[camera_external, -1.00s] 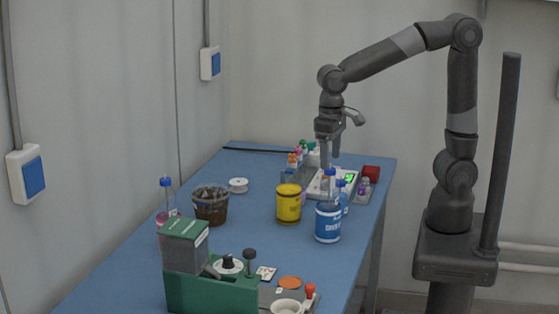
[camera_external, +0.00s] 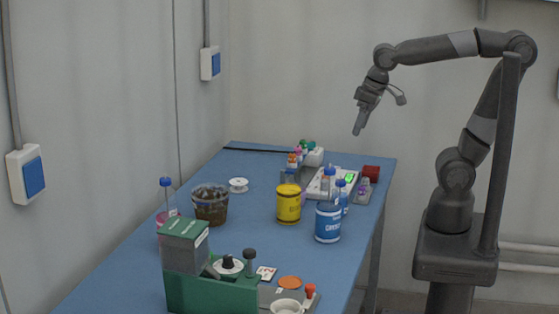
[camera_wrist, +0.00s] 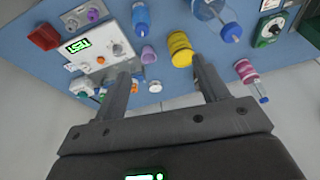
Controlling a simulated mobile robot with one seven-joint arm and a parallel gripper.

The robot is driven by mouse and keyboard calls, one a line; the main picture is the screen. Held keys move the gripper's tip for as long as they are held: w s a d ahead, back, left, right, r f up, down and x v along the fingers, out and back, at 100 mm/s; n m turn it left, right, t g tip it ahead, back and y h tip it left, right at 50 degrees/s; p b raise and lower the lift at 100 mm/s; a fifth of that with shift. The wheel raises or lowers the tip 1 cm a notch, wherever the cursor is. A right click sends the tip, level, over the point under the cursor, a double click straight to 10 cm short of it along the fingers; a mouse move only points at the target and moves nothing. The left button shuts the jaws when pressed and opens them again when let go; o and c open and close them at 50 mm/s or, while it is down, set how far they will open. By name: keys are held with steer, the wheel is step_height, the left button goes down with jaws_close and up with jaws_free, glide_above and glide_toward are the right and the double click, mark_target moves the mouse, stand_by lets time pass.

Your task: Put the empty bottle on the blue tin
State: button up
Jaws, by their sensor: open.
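The empty bottle (camera_external: 328,187) is clear with a blue cap. It looks upright on top of the blue tin (camera_external: 328,224), which has a white-lettered label; the exact contact is too small to tell. In the wrist view the bottle (camera_wrist: 215,14) shows at the top edge, with its cap towards the lower right; the tin is mostly out of that frame. My gripper (camera_external: 358,131) is open and empty, above and to the right of the bottle, well clear of it. Its two fingers (camera_wrist: 162,75) stand apart with nothing between them in the wrist view.
A blue-capped bottle (camera_external: 342,196) stands close beside the tin. A yellow tin (camera_external: 289,204), dark-filled tub (camera_external: 210,206) and pink-labelled bottle (camera_external: 166,205) are left. A scale (camera_external: 336,181) and red box (camera_external: 371,173) are behind; a green device (camera_external: 208,292) is in front.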

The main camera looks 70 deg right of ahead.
steer(key=s+d+f+t, duration=0.1)
steer(key=s+d+t, duration=0.1)
steer(key=s+d, duration=0.3)
steer(key=shift+d+f+n+h, duration=0.2)
steer(key=shift+f+n+h, duration=0.1)
steer(key=shift+n, duration=0.1)
stand_by(0.9)
